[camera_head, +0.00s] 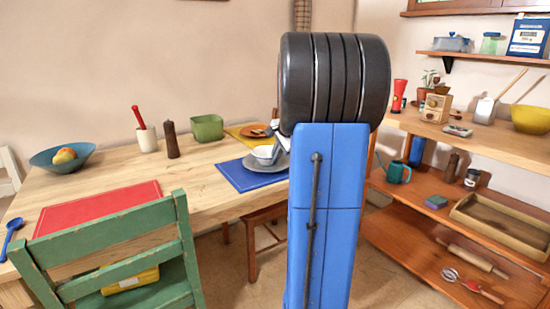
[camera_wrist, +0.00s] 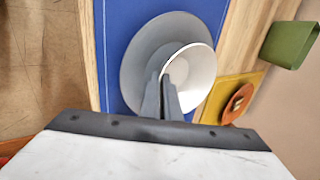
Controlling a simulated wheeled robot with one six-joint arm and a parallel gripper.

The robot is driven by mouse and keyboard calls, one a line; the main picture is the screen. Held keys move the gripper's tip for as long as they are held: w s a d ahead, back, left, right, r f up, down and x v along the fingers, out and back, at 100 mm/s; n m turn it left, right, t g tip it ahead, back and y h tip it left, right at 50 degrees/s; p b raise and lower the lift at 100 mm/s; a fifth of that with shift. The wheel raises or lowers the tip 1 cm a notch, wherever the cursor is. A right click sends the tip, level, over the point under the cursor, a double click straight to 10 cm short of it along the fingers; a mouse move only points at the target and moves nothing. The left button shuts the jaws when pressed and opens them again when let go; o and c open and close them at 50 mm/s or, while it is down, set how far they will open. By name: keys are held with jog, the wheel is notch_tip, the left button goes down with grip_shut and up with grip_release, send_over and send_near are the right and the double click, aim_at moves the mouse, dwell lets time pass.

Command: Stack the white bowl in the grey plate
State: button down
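The white bowl (camera_wrist: 198,72) is upright, over the right part of the grey plate (camera_wrist: 143,48) in the wrist view. In the head view the bowl (camera_head: 264,153) shows within the plate's outline (camera_head: 256,168); I cannot tell whether it rests on the plate or hangs just above it. My gripper (camera_wrist: 164,80) has its two fingers close together at the bowl's near left rim, with the rim between the tips. In the head view my arm hides part of the gripper and the plate's right side.
The plate is on a blue placemat (camera_head: 238,178). A yellow placemat (camera_head: 236,131) with a terracotta dish (camera_head: 257,130) and a green container (camera_head: 207,128) are behind. A pepper mill (camera_head: 171,140) stands left. A green chair (camera_head: 110,255) is in front; shelves (camera_head: 460,150) stand right.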

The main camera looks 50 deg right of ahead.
jog(key=shift+f, duration=0.15)
jog(key=c, duration=2.4)
grip_release()
jog(key=shift+f, duration=0.1)
jog(key=shift+c, duration=0.2)
jog(key=o, duration=0.4)
